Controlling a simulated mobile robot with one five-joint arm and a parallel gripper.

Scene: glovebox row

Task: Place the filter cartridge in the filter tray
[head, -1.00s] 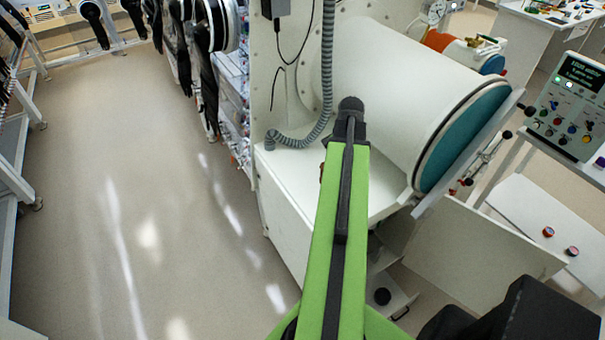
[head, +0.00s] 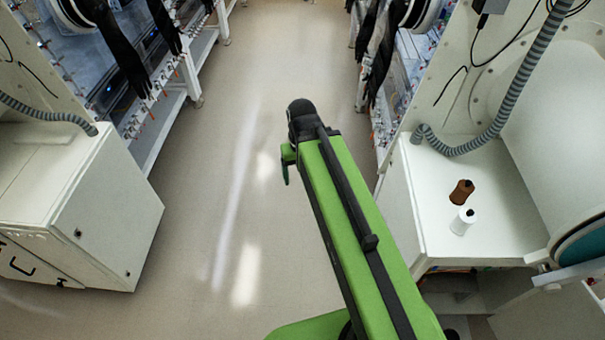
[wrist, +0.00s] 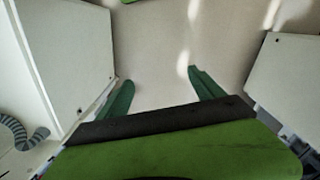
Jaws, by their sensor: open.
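My gripper (wrist: 161,76) is open and empty, with its two green fingers spread over bare floor in the wrist view. In the head view, one green finger of my gripper (head: 287,165) shows at the far end of the arm, above the aisle. I cannot make out a filter cartridge or a filter tray for certain in either view. A brown bottle-like item (head: 461,192) and a white one (head: 462,222), both with dark tops, stand close together on the white cabinet top at the right, well apart from my gripper.
Another white cabinet (head: 110,215) stands at the left. Glovebox rows with black gloves line both sides. The floor (head: 235,150) between them is clear.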

